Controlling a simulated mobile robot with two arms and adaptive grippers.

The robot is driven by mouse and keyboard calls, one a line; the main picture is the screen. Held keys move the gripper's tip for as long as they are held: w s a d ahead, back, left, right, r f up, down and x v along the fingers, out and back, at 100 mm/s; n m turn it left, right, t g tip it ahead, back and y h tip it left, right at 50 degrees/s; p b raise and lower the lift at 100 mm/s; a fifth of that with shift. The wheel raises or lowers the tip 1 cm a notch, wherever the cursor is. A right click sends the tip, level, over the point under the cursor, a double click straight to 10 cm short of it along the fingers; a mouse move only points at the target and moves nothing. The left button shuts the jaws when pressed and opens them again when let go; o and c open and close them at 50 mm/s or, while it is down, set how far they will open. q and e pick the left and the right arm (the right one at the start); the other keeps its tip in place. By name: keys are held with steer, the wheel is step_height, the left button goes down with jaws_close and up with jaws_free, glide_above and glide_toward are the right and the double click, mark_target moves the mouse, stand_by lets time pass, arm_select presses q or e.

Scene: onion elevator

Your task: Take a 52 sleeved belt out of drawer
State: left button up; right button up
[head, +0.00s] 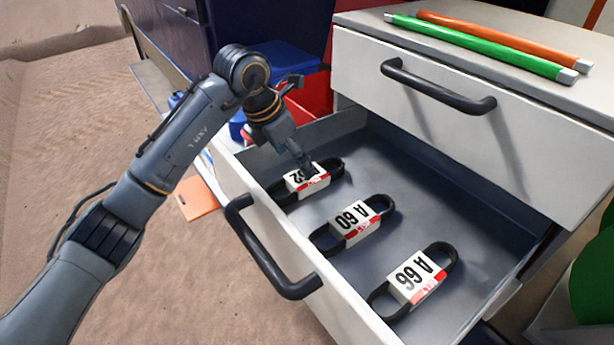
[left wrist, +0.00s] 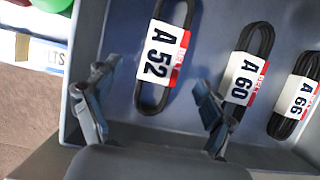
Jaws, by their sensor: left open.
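The drawer (head: 405,180) is pulled open and holds three black belts in white and red paper sleeves. The A 52 sleeved belt (head: 307,180) lies at the drawer's left end, its label partly covered by my left gripper (head: 300,155). In the left wrist view, the A 52 belt (left wrist: 163,52) lies flat on the drawer floor, ahead of and between the spread fingers of my left gripper (left wrist: 154,80). The gripper is open and empty, above the belt. I cannot tell whether a finger touches it. My right gripper is not in view.
The A 60 belt (head: 352,222) and A 66 belt (head: 414,277) lie beside it in a row. The open drawer's black handle (head: 270,250) faces front. A shut upper drawer (head: 450,110) overhangs the back. Green (head: 480,47) and orange (head: 500,37) tubes lie on top.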

mark_target(303, 177)
arm_select(q)
steer(key=shift+s+p+x, duration=0.15)
steer(key=shift+p+x, duration=0.35)
steer(key=shift+x, duration=0.1)
steer(key=shift+s+p+x, duration=0.15)
steer(key=shift+p+x, duration=0.3)
steer(key=shift+x, duration=0.2)
steer(key=shift+p+x, duration=0.3)
steer(key=shift+x, duration=0.9)
steer(key=shift+w+f, duration=0.1)
steer(key=shift+f, duration=0.25)
steer(key=shift+c, duration=0.6)
steer(key=shift+r, duration=0.1)
steer(key=c, duration=1.3)
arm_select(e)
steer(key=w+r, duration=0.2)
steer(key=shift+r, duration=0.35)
